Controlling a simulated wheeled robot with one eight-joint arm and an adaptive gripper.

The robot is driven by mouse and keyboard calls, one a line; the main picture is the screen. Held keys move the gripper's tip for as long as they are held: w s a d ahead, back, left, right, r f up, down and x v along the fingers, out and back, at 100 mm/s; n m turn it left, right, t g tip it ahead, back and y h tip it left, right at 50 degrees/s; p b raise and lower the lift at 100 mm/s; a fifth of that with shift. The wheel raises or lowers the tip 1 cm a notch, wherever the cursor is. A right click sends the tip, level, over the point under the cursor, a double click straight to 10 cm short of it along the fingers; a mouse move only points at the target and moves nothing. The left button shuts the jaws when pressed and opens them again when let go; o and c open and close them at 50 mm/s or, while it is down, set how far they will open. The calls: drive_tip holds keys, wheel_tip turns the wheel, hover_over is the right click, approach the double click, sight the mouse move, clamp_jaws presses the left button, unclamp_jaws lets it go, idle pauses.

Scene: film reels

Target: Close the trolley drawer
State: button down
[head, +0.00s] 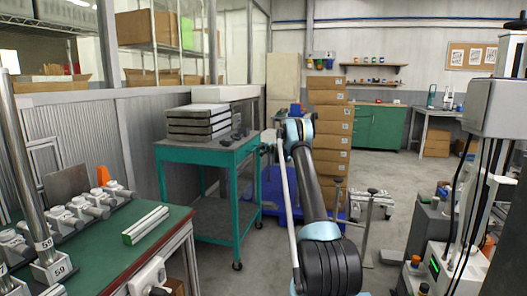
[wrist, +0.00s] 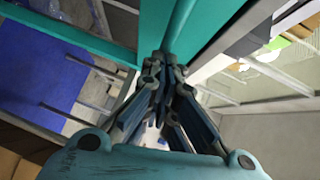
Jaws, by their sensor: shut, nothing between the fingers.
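The teal trolley (head: 222,158) stands left of centre in the head view, with a lower shelf and castors. Its teal frame (wrist: 222,30) also fills the top of the wrist view. The drawer cannot be told apart from the frame, so how far it is open is unclear. My gripper (head: 264,148) is at the trolley's right end, just below its top edge. In the wrist view my gripper (wrist: 166,70) has its fingers together and empty, pointing at the teal metal. I cannot tell whether the tips touch it.
Stacked grey slabs (head: 198,122) lie on the trolley top. A green workbench (head: 165,228) with clamps is at the front left. A blue pallet base (head: 330,207) and stacked cartons (head: 330,128) stand behind my arm. Open floor (head: 388,170) lies right of the cartons.

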drive_tip(key=shift+a, duration=0.4)
